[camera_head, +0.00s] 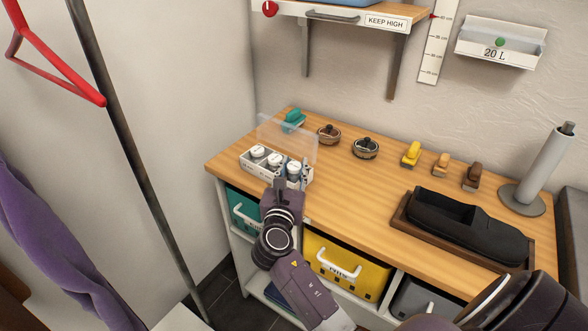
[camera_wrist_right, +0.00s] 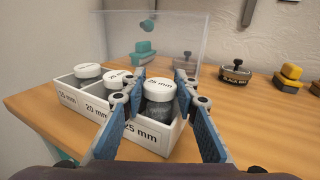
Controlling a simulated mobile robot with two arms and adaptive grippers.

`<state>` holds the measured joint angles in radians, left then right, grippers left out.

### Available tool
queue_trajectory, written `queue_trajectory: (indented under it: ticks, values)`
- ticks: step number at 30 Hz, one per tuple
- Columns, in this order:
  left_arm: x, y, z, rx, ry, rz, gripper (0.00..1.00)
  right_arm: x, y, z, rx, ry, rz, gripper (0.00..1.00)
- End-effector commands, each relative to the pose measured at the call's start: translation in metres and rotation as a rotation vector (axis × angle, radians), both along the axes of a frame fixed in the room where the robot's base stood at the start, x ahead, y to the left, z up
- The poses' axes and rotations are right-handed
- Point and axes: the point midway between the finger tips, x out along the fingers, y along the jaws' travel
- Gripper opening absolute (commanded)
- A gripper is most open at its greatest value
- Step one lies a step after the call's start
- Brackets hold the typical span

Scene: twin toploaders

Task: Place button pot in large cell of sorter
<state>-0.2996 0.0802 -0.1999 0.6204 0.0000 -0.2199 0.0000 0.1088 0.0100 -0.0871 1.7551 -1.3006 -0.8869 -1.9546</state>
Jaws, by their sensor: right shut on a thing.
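The white sorter (camera_head: 262,174) stands at the left end of the wooden worktop. In the wrist view, its front (camera_wrist_right: 95,118) reads 15 mm, 20 mm and 25 mm from left to right. Its clear lid (camera_head: 284,136) stands up behind it. My right gripper (camera_head: 292,178) is shut on a white-lidded button pot (camera_wrist_right: 160,90), upright at the large 25 mm cell. The pot's lower end is within the cell's outline; I cannot tell whether it touches the floor. Two similar pots (camera_wrist_right: 88,71) (camera_wrist_right: 117,79) sit in the other cells. My left gripper is out of view.
Behind the sorter are a teal stamp (camera_head: 292,120) and two round dark-topped items (camera_head: 328,134) (camera_head: 366,148). Yellow (camera_head: 411,154), tan (camera_head: 440,164) and brown (camera_head: 472,177) stamps stand rightward. The worktop's middle is free.

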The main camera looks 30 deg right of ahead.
Motion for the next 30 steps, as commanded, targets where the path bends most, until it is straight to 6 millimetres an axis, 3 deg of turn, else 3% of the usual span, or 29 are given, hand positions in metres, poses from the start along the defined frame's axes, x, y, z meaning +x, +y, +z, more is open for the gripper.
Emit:
queue_trajectory:
  ticks: [11,12,14,24,30]
  values:
    - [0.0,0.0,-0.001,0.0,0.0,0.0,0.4,0.0,0.0,-0.004,-0.001,-0.002,0.001,0.05]
    - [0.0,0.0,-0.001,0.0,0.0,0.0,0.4,0.0,0.0,-0.004,-0.001,-0.002,0.0,0.29]
    - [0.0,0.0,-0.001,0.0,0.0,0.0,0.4,0.0,0.0,-0.004,-0.001,-0.002,0.0,0.35]
    - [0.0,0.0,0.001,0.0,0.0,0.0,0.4,0.0,0.0,0.001,0.0,-0.003,0.0,0.35]
    - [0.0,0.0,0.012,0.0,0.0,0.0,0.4,-0.022,0.021,0.001,0.001,0.002,0.002,0.35]
